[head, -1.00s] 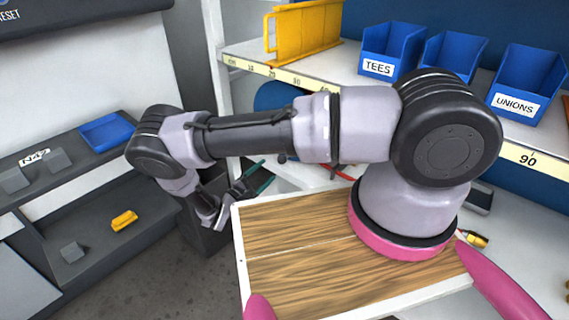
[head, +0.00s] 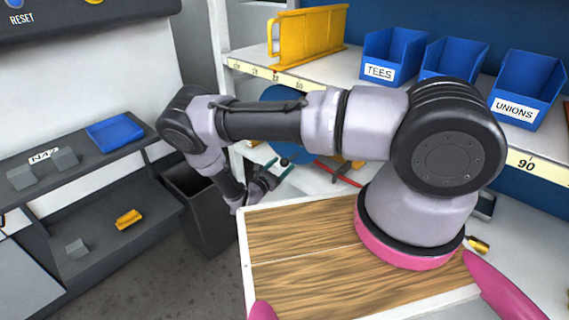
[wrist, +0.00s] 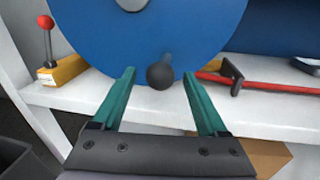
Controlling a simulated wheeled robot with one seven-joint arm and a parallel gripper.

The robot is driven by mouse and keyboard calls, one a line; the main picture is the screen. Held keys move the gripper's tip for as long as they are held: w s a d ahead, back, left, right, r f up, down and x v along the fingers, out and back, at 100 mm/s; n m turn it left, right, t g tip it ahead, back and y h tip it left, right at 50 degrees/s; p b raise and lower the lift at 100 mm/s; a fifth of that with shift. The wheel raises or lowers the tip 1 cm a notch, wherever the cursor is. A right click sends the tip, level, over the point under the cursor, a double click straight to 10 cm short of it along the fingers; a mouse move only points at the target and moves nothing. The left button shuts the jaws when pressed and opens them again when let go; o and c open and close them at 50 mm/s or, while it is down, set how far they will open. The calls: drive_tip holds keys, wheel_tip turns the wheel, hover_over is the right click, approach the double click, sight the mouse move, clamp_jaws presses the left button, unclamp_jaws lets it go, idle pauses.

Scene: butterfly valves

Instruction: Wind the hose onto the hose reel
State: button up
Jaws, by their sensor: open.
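The hose reel shows as a large blue disc (wrist: 190,30) in the wrist view, with a black crank knob (wrist: 160,74) near its lower rim. In the head view the blue reel (head: 284,95) stands behind my arm, which partly hides it. My gripper (wrist: 158,73) is open, its two teal fingers pointing at the reel. The knob appears between the fingertips with gaps on both sides; I cannot tell how deep it sits between them. In the head view my gripper (head: 280,167) is just below the reel. I cannot make out the hose.
A red bar with a black end (wrist: 270,83) lies on the white shelf right of the knob. A yellow block with a red-ball lever (wrist: 62,68) stands on the left. A dark bin (head: 200,210) is below my arm.

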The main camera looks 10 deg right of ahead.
drive_tip(key=shift+x, duration=1.25)
clamp_jaws()
drive_tip(key=shift+a, duration=0.1)
idle(0.4)
